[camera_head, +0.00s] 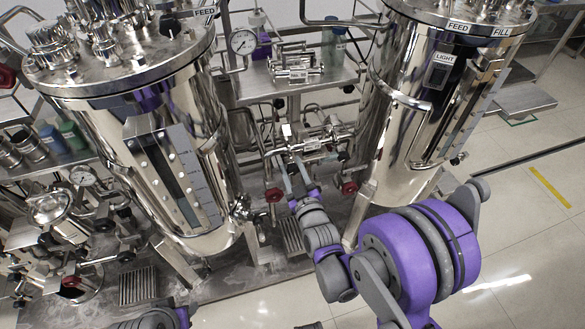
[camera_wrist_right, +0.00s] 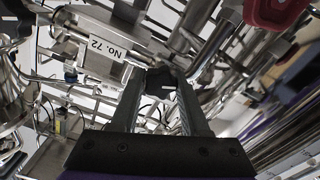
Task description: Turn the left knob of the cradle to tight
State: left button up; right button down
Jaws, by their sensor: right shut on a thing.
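The cradle (camera_head: 318,141) is a metal fixture holding a steel cylinder, low between the two tanks. In the right wrist view a dark lobed knob (camera_wrist_right: 166,82) with a pale mark on its face sits between my right fingertips. My right gripper (camera_head: 291,163) reaches up to the left part of the cradle; it also shows in the right wrist view (camera_wrist_right: 160,100). It is shut on the knob. In the head view the fingers hide the knob. My left gripper is out of view.
Large steel tanks stand to the left (camera_head: 140,130) and right (camera_head: 385,110). Red valve handles (camera_head: 274,194) are close to my right gripper. A plate marked NO. 72 (camera_wrist_right: 101,57) shows in the wrist view. Floor is open at the right.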

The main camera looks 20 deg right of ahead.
jog(key=shift+m, duration=0.4)
jog(key=m+b, duration=0.1)
jog(key=m, duration=0.3)
jog(key=shift+d+m, duration=0.1)
jog(key=shift+m, duration=0.2)
jog(key=m+b, duration=0.1)
jog(key=m, duration=0.5)
jog(key=shift+d+b, duration=0.1)
jog(key=shift+b, duration=0.2)
jog(key=m+b, duration=0.1)
jog(key=m, duration=0.4)
jog(key=shift+f+m, duration=0.1)
jog(key=shift+m, duration=0.2)
jog(key=m, duration=0.5)
jog(key=shift+m+b, duration=0.3)
jog(key=shift+c, duration=2.1)
grip_release()
jog(key=shift+s, duration=0.1)
